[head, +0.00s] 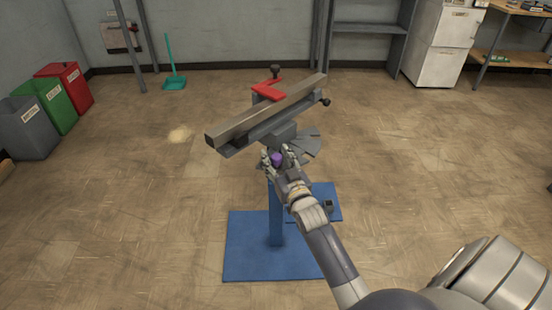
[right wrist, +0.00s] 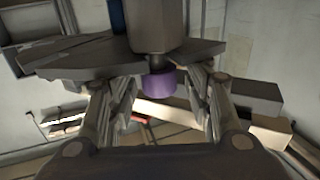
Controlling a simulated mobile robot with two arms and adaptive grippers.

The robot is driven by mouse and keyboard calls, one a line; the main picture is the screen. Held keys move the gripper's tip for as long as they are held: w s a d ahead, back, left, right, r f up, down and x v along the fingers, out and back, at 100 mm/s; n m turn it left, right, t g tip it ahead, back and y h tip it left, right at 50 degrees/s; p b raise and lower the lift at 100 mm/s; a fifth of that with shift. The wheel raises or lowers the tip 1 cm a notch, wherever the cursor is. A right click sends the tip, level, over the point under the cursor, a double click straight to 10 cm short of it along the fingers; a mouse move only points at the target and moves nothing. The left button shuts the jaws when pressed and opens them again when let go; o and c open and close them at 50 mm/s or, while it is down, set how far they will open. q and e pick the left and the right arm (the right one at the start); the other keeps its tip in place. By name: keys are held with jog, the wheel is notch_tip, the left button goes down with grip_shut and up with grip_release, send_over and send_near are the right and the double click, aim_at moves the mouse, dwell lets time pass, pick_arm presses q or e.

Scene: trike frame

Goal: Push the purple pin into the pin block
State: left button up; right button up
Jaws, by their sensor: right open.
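The purple pin (head: 277,159) shows in the head view at the front of the stand, below the clamped bar. In the right wrist view the purple pin (right wrist: 159,84) sits against a dark rod under a grey block (right wrist: 152,28), which seems to be the pin block. How deep the pin sits cannot be told. My right gripper (head: 278,160) is open, with its fingers on either side of the pin; in the right wrist view the gripper (right wrist: 160,95) shows gaps between fingers and pin. My left gripper is not in view.
A long grey bar (head: 240,123) lies tilted on the stand under a red clamp (head: 268,92). A dark fan-shaped plate (head: 306,146) juts out right of the pin. The blue base (head: 243,262) stands on open floor. Bins (head: 66,85) stand far left.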

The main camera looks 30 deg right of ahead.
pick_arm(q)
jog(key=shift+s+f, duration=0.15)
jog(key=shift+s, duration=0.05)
pick_arm(e)
jog(key=shift+s+d+f, duration=0.1)
jog(key=shift+f, duration=0.35)
jog(key=shift+s+f, duration=0.2)
jog(key=shift+s, duration=0.4)
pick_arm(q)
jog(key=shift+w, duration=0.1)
pick_arm(e)
jog(key=r+v, duration=0.1)
jog(key=v, duration=0.9)
jog(key=shift+s+a, duration=0.3)
